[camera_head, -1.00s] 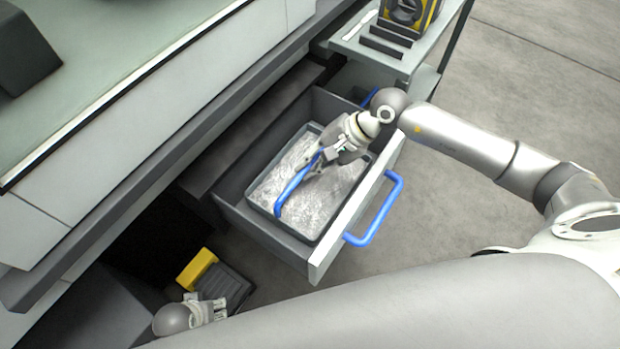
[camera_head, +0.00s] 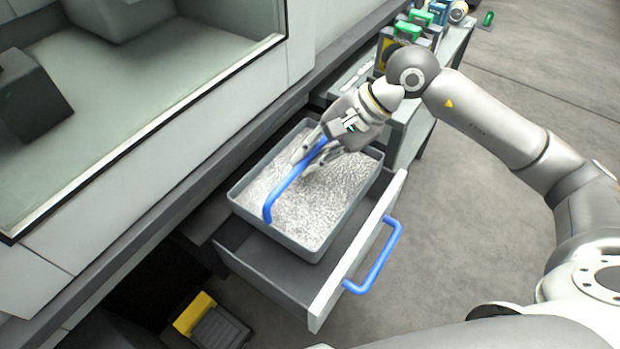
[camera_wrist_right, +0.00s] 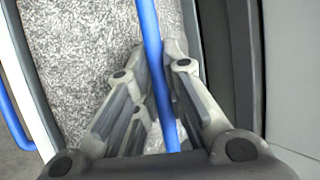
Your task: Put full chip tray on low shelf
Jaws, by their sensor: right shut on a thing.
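The chip tray (camera_head: 243,211) is a grey open box full of silvery metal chips, with a blue bar handle (camera_head: 281,192) across its top. My right gripper (camera_head: 308,157) is shut on the blue handle, toward its far end. The tray hangs above the open drawer (camera_head: 262,271), slightly tilted in the picture. In the right wrist view my right gripper (camera_wrist_right: 160,90) has its fingers on both sides of the handle (camera_wrist_right: 151,40), with chips behind. I cannot make out a low shelf for certain. My left gripper is not in view in the head view now.
The drawer front has a blue pull handle (camera_head: 376,262). A side table (camera_head: 455,42) with green-topped and other items stands at the back right. A yellow and black object (camera_head: 205,322) lies low at the front left. Open floor (camera_head: 480,200) is at the right.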

